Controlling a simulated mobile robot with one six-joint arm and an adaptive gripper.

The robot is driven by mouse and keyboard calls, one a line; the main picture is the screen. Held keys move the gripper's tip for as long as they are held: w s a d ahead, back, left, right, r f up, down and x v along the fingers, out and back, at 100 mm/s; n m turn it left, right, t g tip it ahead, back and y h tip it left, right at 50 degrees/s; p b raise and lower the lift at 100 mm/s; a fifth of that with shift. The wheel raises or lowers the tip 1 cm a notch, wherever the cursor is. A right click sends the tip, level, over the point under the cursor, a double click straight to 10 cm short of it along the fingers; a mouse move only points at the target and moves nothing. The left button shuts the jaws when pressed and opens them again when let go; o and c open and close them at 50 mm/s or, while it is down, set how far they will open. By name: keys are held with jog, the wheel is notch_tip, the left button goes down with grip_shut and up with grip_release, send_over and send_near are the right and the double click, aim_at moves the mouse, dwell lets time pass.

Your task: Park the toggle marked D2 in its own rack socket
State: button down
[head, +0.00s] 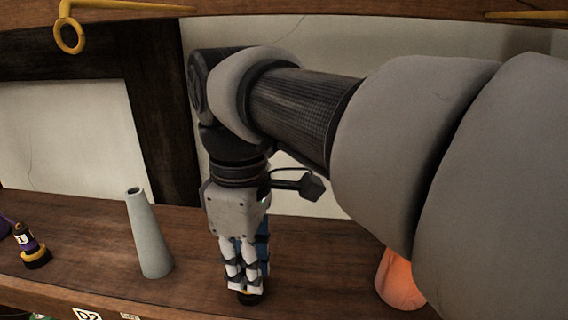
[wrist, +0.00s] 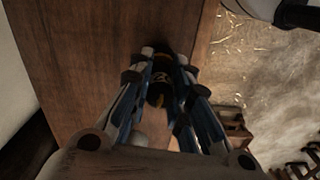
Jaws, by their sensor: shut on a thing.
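My gripper (head: 246,284) points straight down over the wooden bench and is shut on a dark toggle (head: 250,298). In the head view only the toggle's dark lower end, with a little yellow, shows below the fingertips. In the wrist view the black toggle (wrist: 161,90) with yellow marking sits between the fingers of my gripper (wrist: 162,76). I cannot read its mark. A label reading D2 (head: 87,314) is on the bench's front edge, left of my gripper and cut by the picture's bottom. No socket is clearly visible.
A pale grey tapered post (head: 148,235) stands left of my gripper. Further left is another dark toggle (head: 34,250) with a yellow ring and white tag. An orange glowing object (head: 398,282) stands right, partly behind my arm. A yellow ring (head: 69,36) hangs from the beam above.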

jog(key=shift+f, duration=0.4)
jog(key=c, duration=1.8)
grip_release()
notch_tip(320, 180, up, 5)
jog(key=p, duration=0.3)
jog(key=shift+r+p, duration=0.15)
jog(key=shift+p, duration=0.15)
jog(key=shift+r, duration=2.85)
